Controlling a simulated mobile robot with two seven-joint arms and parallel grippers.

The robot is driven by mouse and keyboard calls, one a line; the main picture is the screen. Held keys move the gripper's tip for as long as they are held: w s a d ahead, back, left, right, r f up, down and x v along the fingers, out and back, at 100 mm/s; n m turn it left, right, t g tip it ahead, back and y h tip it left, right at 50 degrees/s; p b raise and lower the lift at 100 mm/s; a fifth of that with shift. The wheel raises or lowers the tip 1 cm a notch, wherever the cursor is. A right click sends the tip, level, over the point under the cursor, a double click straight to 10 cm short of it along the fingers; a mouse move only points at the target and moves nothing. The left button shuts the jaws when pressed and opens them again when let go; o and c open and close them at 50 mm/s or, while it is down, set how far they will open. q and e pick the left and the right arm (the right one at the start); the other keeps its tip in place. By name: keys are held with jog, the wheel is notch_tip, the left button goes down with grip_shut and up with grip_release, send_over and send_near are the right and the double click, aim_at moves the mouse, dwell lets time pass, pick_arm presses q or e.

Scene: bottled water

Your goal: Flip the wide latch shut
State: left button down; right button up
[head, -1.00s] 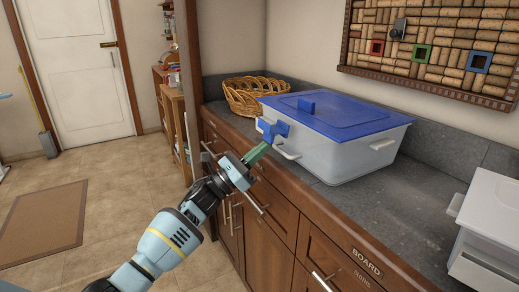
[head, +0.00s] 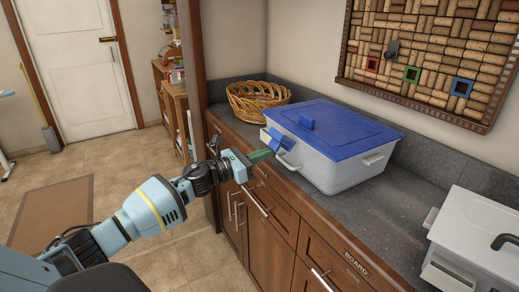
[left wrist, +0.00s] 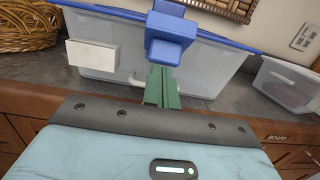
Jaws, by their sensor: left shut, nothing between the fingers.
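A translucent white box (head: 335,170) with a blue lid (head: 335,128) stands on the counter. A blue latch (head: 283,143) sticks out at an angle from the box's left end, near the lid rim. In the left wrist view the latch (left wrist: 171,40) is at top centre. My left gripper (head: 262,155) has green fingers, shut and empty, just below the latch. In the left wrist view its fingers (left wrist: 161,85) point up at the latch's underside; I cannot tell whether they touch. My right gripper is not in view.
A wicker basket (head: 257,98) stands behind the box. A second white container (head: 470,235) is at the right. The dark counter (head: 385,212) is bare between them. Drawer handles (head: 255,202) stick out below the counter edge. A cork board (head: 430,55) hangs on the wall.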

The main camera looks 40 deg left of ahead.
aim_at(274, 138)
pick_arm(q)
jog(key=shift+r+p, duration=0.7)
jog(key=shift+r, duration=0.25)
jog(key=shift+w+d+r, duration=0.15)
jog(key=shift+w+r, duration=0.15)
jog(key=shift+r, duration=0.3)
jog(key=shift+w+d+r, duration=0.15)
jog(key=shift+w+r, duration=0.1)
jog(key=shift+r, duration=0.35)
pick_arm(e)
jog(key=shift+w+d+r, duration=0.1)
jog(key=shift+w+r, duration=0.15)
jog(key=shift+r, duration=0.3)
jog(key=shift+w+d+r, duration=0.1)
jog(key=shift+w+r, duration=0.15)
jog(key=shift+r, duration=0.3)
